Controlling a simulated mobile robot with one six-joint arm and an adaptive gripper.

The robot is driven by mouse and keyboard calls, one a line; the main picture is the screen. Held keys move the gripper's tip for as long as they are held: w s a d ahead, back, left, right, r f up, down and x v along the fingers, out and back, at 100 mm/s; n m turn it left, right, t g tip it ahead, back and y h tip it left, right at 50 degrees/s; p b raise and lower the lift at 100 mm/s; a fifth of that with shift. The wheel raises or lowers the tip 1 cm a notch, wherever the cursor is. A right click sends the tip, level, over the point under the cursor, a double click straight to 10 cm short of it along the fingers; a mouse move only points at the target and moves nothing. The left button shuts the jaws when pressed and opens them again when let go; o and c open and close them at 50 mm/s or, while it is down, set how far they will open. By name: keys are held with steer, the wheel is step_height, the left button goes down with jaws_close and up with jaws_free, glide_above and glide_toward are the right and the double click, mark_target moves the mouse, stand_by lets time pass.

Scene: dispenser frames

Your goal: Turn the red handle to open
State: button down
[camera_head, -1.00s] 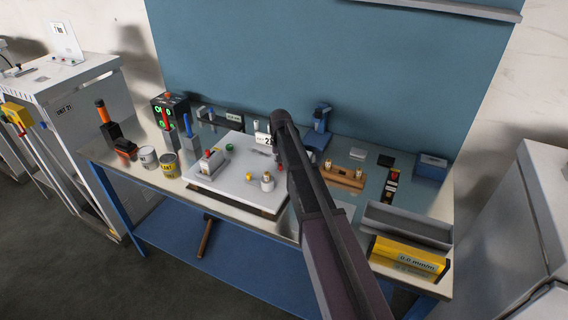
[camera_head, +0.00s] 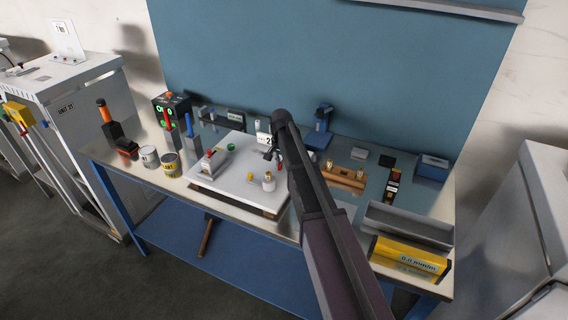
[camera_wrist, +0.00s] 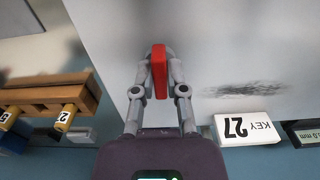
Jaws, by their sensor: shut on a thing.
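The red handle (camera_wrist: 159,71) stands in the upper middle of the wrist view, against the pale grey board (camera_wrist: 225,45). My gripper (camera_wrist: 159,60) has one finger on each side of it and is shut on it. The handle looks upright in this view, and its base is hidden. In the head view my gripper (camera_head: 270,153) shows as a small dark shape left of my arm, over the back right of the board (camera_head: 240,185). My arm hides much of that corner.
A white KEY 27 tag (camera_wrist: 247,128) lies close to the right of my gripper. A wooden block (camera_wrist: 45,92) with numbered brass pieces is at left. On the board stand a grey box (camera_head: 214,160) and a small white pot (camera_head: 268,181). Cans (camera_head: 169,164) stand left.

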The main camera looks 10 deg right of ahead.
steer(key=shift+w+d, duration=0.15)
steer(key=shift+w, duration=0.05)
steer(key=c, duration=0.7)
jaws_free()
steer(key=shift+s, duration=0.1)
steer(key=shift+r, duration=0.1)
